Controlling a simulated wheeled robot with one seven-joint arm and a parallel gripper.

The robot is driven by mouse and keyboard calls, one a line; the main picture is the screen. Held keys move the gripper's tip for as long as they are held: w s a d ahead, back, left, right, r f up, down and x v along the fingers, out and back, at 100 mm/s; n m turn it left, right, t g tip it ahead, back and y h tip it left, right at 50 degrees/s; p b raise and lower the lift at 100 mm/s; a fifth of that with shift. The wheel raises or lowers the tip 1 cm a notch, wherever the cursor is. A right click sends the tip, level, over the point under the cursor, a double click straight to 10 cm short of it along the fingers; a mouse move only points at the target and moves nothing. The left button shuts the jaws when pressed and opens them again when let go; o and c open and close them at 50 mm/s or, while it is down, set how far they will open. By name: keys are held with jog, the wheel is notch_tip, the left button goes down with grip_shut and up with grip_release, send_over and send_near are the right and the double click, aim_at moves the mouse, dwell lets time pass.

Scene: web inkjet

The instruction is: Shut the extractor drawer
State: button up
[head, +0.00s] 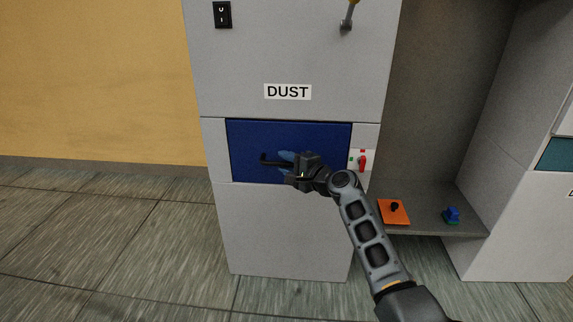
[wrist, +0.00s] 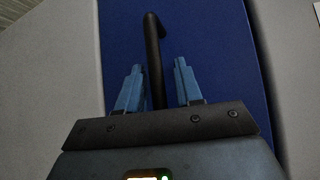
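The extractor drawer has a dark blue front (head: 250,140) below the DUST label; it also fills the middle of the wrist view (wrist: 215,50). It looks about level with the cabinet face, but I cannot tell whether it stands slightly out. A black bar handle (head: 268,158) crosses the front; it also shows in the wrist view (wrist: 152,35). My gripper (head: 286,161) is at the handle. In the wrist view its blue fingers (wrist: 157,68) are apart, one on each side of the bar, with gaps visible. My wrist hides part of the handle and front.
A red switch (head: 362,161) sits on a panel right of the drawer, close to my arm. A black rocker switch (head: 222,14) and a lever (head: 347,17) are above. An orange plate (head: 394,211) and a small blue item (head: 452,214) lie on the shelf at right. Floor at left is clear.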

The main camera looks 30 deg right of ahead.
jog(key=shift+a, duration=0.1)
jog(key=p+v, duration=0.2)
jog(key=v, duration=0.6)
jog(key=shift+f+p, duration=0.1)
jog(key=shift+p, duration=0.2)
